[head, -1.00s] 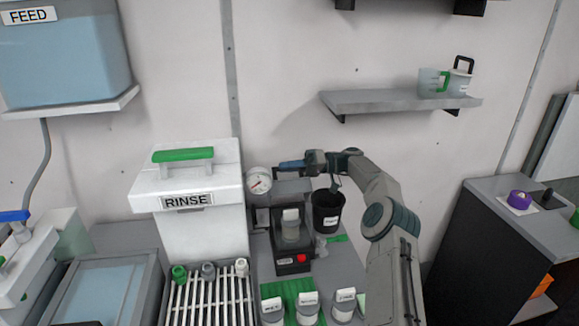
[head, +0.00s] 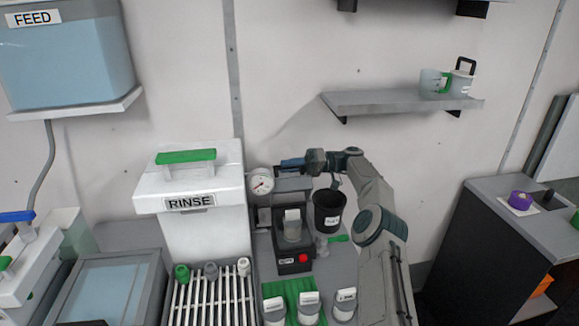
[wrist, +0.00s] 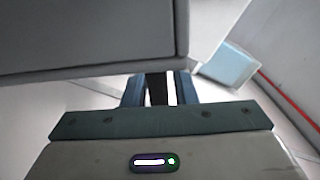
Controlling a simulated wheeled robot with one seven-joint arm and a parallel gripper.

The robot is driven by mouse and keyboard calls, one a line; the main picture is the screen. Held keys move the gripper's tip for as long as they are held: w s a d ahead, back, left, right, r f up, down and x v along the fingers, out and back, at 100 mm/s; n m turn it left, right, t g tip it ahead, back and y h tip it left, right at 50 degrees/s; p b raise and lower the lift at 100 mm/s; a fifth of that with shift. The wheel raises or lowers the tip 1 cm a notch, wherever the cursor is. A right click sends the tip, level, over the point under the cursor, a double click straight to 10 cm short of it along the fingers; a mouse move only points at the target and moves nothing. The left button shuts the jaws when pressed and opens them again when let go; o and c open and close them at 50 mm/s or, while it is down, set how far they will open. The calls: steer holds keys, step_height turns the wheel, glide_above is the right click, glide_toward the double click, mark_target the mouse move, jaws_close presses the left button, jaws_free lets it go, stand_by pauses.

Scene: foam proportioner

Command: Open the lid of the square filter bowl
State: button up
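A dark grey unit (head: 292,184) with a gauge stands at the back of the middle bench. A large grey slab (wrist: 90,35) fills the upper left there, close beyond the fingers.
A white RINSE box (head: 190,185) with a green handle stands left of the unit. A round gauge (head: 260,182) is beside it. A black cup (head: 328,211) is below my wrist. Labelled jars (head: 309,306) stand in front, near a slatted rack (head: 210,292). A wall shelf (head: 390,101) is above right.

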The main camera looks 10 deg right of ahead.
steer(key=shift+o, duration=0.3)
steer(key=r, duration=0.1)
steer(key=r+b, duration=0.1)
steer(key=r, duration=0.2)
steer(key=shift+d+r, duration=0.1)
steer(key=shift+d, duration=0.15)
steer(key=s+d+r+b, duration=0.3)
steer(key=s+d+r, duration=0.3)
steer(key=d, duration=0.3)
steer(key=shift+d+r, duration=0.3)
steer(key=shift+r, duration=0.1)
